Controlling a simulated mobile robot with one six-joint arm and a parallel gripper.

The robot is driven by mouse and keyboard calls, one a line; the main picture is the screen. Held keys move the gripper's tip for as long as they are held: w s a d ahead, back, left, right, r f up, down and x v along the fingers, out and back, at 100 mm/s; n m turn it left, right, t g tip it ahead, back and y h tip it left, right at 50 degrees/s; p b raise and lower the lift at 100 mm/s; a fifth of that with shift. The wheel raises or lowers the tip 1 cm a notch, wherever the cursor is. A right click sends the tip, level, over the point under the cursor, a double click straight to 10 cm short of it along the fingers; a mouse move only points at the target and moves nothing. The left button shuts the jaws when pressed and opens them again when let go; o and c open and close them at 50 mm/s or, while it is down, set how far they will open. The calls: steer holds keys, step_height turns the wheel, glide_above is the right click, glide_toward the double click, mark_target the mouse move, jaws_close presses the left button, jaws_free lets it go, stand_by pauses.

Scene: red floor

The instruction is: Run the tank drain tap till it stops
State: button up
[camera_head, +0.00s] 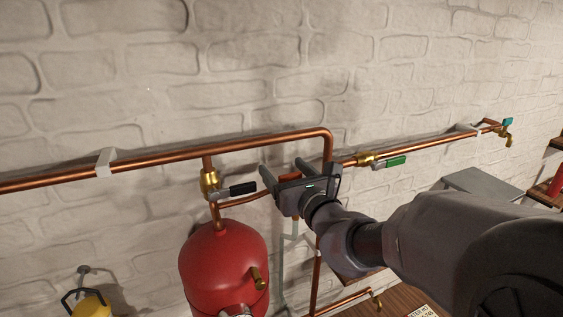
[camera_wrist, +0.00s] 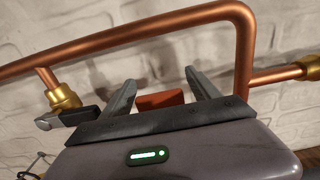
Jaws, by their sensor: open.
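A red tank (camera_head: 224,262) stands below the copper pipes in the head view, with a small brass fitting (camera_head: 258,278) on its right side. A brass valve (camera_head: 209,184) with a black lever (camera_head: 238,189) sits above the tank; the lever points right. My gripper (camera_head: 281,170) is open, right of that lever and in front of the wall. In the wrist view, an orange-red block or handle (camera_wrist: 160,100) shows between the fingers, apart from both; its lower part is hidden by my gripper. A brass tap (camera_head: 377,299) is low down, partly behind my arm. No label tells which is the drain tap.
A green-lever valve (camera_head: 390,161) is on the pipe right of my gripper. A teal-handled tap (camera_head: 506,125) ends that pipe. A copper pipe (camera_wrist: 242,45) bends down close to my right finger. A yellow object (camera_head: 90,305) is at lower left.

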steer(key=shift+s, duration=0.1)
steer(key=shift+c, duration=0.2)
steer(key=c, duration=1.3)
